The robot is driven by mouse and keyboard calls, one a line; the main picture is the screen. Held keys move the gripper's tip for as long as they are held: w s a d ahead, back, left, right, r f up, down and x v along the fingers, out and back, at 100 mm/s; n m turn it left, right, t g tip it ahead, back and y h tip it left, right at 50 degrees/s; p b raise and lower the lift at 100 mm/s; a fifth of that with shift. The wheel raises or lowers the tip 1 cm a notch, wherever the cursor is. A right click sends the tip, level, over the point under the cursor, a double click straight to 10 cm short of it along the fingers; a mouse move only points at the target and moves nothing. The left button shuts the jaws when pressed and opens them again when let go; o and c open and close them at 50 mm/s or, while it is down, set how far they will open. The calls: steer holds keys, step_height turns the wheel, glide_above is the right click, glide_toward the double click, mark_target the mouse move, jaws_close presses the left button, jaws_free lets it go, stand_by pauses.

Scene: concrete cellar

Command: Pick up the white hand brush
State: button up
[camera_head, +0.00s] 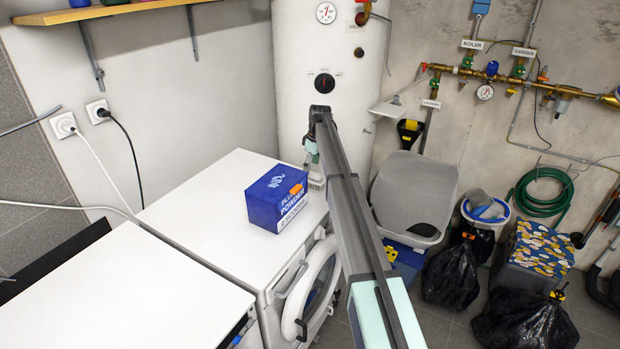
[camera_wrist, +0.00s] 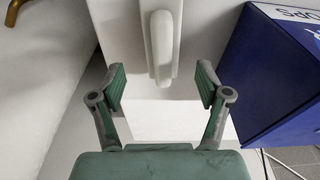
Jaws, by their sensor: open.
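In the wrist view, a long white piece with a rounded end, which looks like the handle of the white hand brush (camera_wrist: 161,48), runs down from the top edge. Its far part is cut off. My gripper (camera_wrist: 160,82) is open, with one finger on each side of the line of the handle. The rounded end reaches about level with the fingertips, and both fingers stand clear of it. In the head view, my gripper (camera_head: 314,160) is over the back right corner of the washing machine; the brush is hard to make out there, largely hidden by my arm.
A blue powder box (camera_head: 276,198) stands on the washing machine (camera_head: 205,205), left of my gripper; it also shows close to the right finger in the wrist view (camera_wrist: 275,75). The white boiler (camera_head: 335,95) rises just behind. The machine's round door (camera_head: 318,290) is open.

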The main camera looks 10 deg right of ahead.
mark_target(309, 178)
steer(key=shift+w+a+f+p, duration=0.2)
steer(key=shift+f+p, duration=0.45)
steer(key=shift+f, duration=1)
steer(key=shift+s+a+f+p, duration=0.2)
steer(key=shift+f+p, duration=0.45)
steer(key=shift+f, duration=1)
steer(key=shift+w, duration=0.1)
steer(key=c, duration=1.3)
